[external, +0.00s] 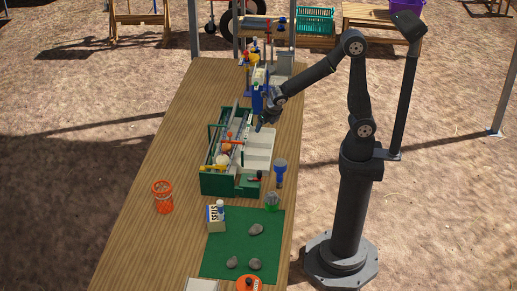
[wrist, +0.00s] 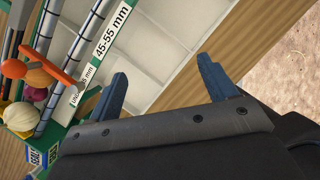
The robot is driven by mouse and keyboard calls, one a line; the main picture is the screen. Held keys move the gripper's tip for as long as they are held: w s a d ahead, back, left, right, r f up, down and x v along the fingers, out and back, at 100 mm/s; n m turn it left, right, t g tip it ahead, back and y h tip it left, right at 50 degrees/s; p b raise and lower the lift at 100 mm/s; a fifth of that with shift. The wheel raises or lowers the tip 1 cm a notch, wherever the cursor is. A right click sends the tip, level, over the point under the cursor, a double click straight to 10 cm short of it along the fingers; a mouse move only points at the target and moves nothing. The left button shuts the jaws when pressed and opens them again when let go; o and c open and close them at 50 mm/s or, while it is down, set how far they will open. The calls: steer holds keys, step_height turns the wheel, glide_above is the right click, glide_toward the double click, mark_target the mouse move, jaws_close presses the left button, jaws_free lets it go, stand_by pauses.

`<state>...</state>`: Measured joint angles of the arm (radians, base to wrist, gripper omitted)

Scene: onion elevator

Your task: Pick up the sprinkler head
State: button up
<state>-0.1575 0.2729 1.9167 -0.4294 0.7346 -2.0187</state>
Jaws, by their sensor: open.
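My gripper (external: 262,122) is above the far end of the green-framed sorter; in the wrist view my gripper (wrist: 160,78) has two blue fingers spread apart with nothing between them. I cannot tell for sure which thing is the sprinkler head. A blue upright piece (external: 280,170) stands right of the sorter, and a small green piece (external: 271,201) stands nearer. An orange round piece with a dark top (external: 248,283) sits at the table's near end. None of these shows clearly in the wrist view.
The green sorter (external: 207,186) holds rails, onions and pale trays (external: 258,158). A seed packet (external: 215,218) and an orange basket (external: 162,196) stand nearby. The table's left side is mostly clear.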

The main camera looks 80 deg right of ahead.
step_height(320, 180, up, 9)
steer(key=m+g+y, duration=0.3)
steer(key=m, duration=0.7)
glide_above(280, 170)
steer(key=d, duration=0.3)
step_height(280, 170, down, 17)
steer(key=shift+w+f, duration=0.1)
steer(key=shift+f, duration=0.1)
steer(key=c, duration=1.2)
steer(key=shift+c, duration=0.2)
steer(key=shift+r, duration=0.1)
